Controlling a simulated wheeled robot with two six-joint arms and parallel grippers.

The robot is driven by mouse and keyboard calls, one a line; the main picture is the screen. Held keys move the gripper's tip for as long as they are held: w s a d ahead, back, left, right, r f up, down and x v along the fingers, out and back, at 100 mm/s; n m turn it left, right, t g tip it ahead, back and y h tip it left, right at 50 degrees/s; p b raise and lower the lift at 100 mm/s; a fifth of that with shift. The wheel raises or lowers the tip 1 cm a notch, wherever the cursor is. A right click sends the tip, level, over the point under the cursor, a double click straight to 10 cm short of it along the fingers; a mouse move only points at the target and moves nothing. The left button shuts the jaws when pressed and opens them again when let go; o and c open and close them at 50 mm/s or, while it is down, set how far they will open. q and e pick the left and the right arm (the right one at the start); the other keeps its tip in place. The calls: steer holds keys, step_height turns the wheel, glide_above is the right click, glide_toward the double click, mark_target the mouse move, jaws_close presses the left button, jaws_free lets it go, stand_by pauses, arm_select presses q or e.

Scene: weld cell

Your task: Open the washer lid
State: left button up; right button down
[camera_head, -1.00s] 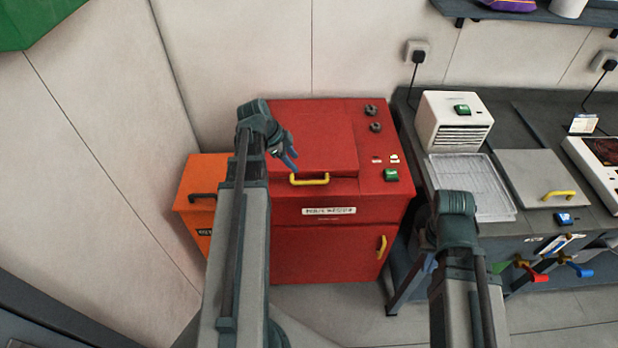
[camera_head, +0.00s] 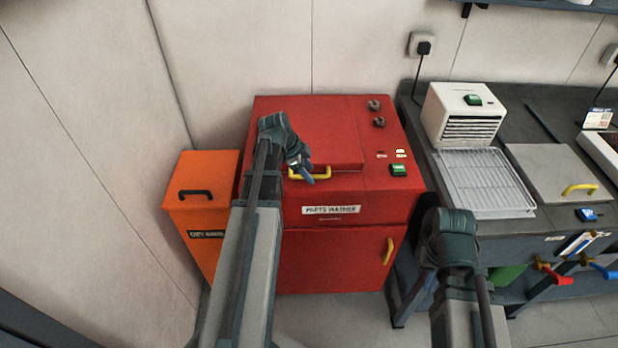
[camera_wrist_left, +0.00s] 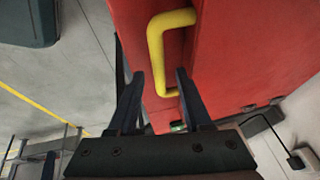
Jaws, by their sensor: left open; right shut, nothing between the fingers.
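The red parts washer (camera_head: 340,259) stands against the wall, its lid (camera_head: 312,130) lying shut on top. A yellow lid handle (camera_head: 322,175) sits at the lid's front edge. My left gripper (camera_head: 307,172) is open at the left part of this handle and partly covers it. In the left wrist view the yellow handle (camera_wrist_left: 156,52) shows between the two open fingertips (camera_wrist_left: 160,76); I cannot tell whether they touch it. My right arm is at the lower right, in front of the bench; its gripper fingers are hidden.
An orange bin (camera_head: 206,215) with a black handle stands left of the washer. The washer top has two dark knobs and a green switch (camera_head: 399,170). A yellow door handle (camera_head: 389,251) is on its front. A grey bench (camera_head: 416,205) with a wire rack (camera_head: 486,184) is at right.

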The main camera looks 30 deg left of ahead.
arm_select(q)
steer(key=shift+f, duration=0.15)
steer(key=shift+c, duration=0.3)
jaws_close()
stand_by(1.1)
